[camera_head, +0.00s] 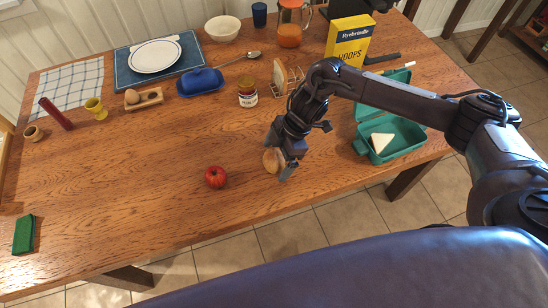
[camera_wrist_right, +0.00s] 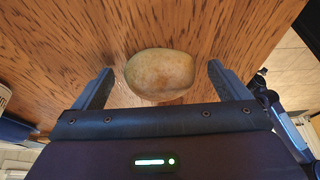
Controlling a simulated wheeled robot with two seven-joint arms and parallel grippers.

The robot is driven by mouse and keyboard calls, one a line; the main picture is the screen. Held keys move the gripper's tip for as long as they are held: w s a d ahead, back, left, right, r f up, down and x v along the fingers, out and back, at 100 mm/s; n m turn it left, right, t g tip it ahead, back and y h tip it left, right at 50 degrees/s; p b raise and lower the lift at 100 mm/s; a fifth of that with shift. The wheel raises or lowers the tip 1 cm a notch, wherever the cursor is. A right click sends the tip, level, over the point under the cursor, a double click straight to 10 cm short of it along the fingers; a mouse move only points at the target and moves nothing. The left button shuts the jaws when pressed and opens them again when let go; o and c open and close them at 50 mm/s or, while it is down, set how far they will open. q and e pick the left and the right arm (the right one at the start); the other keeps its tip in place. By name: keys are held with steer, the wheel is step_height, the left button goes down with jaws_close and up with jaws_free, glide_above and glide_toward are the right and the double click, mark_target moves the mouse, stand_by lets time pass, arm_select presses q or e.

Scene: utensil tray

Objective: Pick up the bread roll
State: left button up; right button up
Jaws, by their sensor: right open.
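The bread roll (camera_head: 272,160) is round and tan and lies on the wooden table near its front edge. It also shows in the right wrist view (camera_wrist_right: 160,74), whole, between the two fingers. My right gripper (camera_head: 283,165) is over the roll in the head view, partly covering it. In the right wrist view the right gripper (camera_wrist_right: 158,88) is open, with a clear gap between each finger and the roll. My left gripper is not in view.
A red apple (camera_head: 215,177) lies left of the roll. A green lunch box (camera_head: 405,143) with a white wedge inside stands to the right. A jar (camera_head: 248,95) and a toast rack (camera_head: 290,80) stand behind. The table's front edge is close, and the front left is mostly clear.

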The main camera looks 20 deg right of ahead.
steer(key=shift+c, duration=0.3)
steer(key=c, duration=1)
steer(key=shift+o, duration=0.2)
steer(key=shift+r, duration=0.15)
